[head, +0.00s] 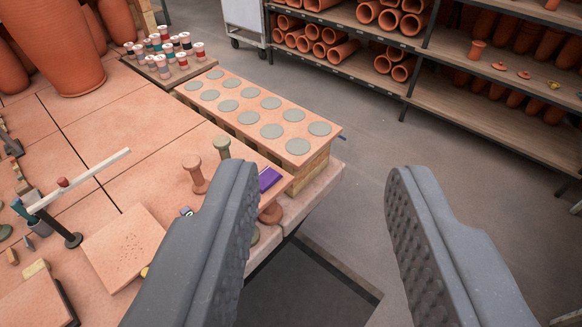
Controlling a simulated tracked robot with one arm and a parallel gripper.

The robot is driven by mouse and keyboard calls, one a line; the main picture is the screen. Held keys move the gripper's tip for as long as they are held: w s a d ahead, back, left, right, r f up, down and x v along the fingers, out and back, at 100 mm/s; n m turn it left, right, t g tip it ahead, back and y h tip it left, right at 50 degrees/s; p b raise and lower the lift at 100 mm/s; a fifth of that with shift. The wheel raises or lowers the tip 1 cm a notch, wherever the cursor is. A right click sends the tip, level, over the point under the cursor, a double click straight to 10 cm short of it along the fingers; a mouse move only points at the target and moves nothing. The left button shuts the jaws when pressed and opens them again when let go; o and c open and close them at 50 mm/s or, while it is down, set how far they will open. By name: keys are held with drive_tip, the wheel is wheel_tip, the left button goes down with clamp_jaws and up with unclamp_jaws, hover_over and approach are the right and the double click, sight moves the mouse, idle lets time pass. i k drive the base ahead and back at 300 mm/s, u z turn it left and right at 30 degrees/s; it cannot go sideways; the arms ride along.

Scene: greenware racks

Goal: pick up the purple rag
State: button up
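A small purple patch of cloth, which looks like the purple rag (269,179), lies near the right edge of the tiled work surface. My gripper's left finger stands in front of its left side, so part of it may be hidden. My gripper (320,172) is open, with its two dark grey, ribbed fingers wide apart. Nothing is held between them; the gap shows floor and the table corner. The rag appears just right of the left finger's tip, farther off than the finger. I cannot tell the exact distance.
A slab with grey discs (260,84) stands behind the rag on the table. Terracotta knobbed pieces (196,175) and a green one (221,146) stand left of it. A rack of glaze jars (150,68) is farther back. Shelves of clay pipes (345,65) line the back; grey floor (340,210) is clear.

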sight(268, 177)
drive_tip(key=z, duration=0.15)
drive_tip(key=i, duration=1.7)
drive_tip(key=u, duration=0.7)
